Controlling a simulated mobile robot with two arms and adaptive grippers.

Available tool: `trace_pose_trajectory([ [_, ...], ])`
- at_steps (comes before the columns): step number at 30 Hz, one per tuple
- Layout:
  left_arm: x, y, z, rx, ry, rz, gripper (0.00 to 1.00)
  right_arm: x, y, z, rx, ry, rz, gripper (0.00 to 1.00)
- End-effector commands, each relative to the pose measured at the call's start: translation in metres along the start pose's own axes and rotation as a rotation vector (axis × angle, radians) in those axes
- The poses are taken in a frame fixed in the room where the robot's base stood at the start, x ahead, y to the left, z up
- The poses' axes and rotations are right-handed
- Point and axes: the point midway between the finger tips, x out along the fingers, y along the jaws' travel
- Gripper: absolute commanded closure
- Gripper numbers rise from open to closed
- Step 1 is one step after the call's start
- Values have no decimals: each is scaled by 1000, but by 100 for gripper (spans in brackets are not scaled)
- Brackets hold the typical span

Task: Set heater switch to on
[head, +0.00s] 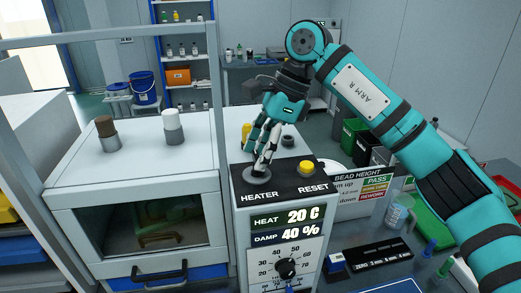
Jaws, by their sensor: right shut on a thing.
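The heater switch (252,178) sits on the dark top plate of the control box, just above the HEATER label. Its round grey base shows, but the gripper's fingers hide most of the rest. My right gripper (262,166) reaches down from above and is shut on the switch. I cannot tell from this view which position the switch is in. The display (286,226) on the box front reads HEAT 20 C and DAMP 40 %. My left gripper is not in view.
A yellow RESET button (305,168) stands close to the right of the fingers. A dial (286,268) is on the box front. A white cabinet with a window (135,190) stands at left, carrying two capped posts. A BEAD HEIGHT sign (360,188) stands at right.

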Motion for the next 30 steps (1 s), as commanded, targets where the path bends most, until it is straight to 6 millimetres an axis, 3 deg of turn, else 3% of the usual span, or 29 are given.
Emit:
trace_pose_trajectory([
  [11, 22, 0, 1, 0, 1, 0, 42, 2, 1, -2, 149, 0, -68, 87],
  [30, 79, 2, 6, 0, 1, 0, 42, 3, 5, 1, 697, -2, -298, 87],
])
